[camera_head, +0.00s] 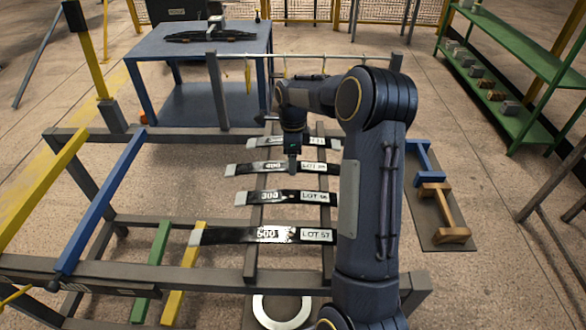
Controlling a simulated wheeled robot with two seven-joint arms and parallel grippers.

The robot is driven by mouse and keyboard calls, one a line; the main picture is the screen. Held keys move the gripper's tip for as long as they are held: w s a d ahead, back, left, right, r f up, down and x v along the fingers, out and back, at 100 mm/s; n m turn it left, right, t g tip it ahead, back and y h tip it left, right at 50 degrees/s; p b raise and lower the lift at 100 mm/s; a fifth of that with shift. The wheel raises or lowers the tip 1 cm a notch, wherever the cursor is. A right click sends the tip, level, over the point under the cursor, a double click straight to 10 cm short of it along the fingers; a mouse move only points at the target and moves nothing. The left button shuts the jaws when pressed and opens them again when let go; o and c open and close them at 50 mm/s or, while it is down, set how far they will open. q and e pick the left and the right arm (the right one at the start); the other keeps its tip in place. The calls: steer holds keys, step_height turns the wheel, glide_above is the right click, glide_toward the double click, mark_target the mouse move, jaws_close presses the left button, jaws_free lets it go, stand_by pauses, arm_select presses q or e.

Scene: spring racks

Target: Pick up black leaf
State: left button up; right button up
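Several black leaves with white number and lot labels lie crosswise on a grey rack. The nearest and longest is the leaf marked 500 (222,236). Behind it are the leaf marked 300 (250,197) and the leaf marked 400 (247,169). The farthest leaf (262,142) is partly hidden by my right arm. My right gripper (293,167) points down at the middle of the 400 leaf. It is small and seen end-on, so I cannot tell whether it is open or touching the leaf. My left gripper is out of view.
Grey rack rails (120,266) surround the leaves, with yellow and blue bars (104,205) at the left. A blue table (180,45) stands at the back. Green shelves (515,50) with small blocks stand at the right. A rail with hooks (330,57) crosses behind my arm.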

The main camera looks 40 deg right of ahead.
steer(key=shift+f, duration=1.35)
jaws_close()
steer(key=shift+w+r, duration=0.1)
steer(key=shift+r, duration=0.05)
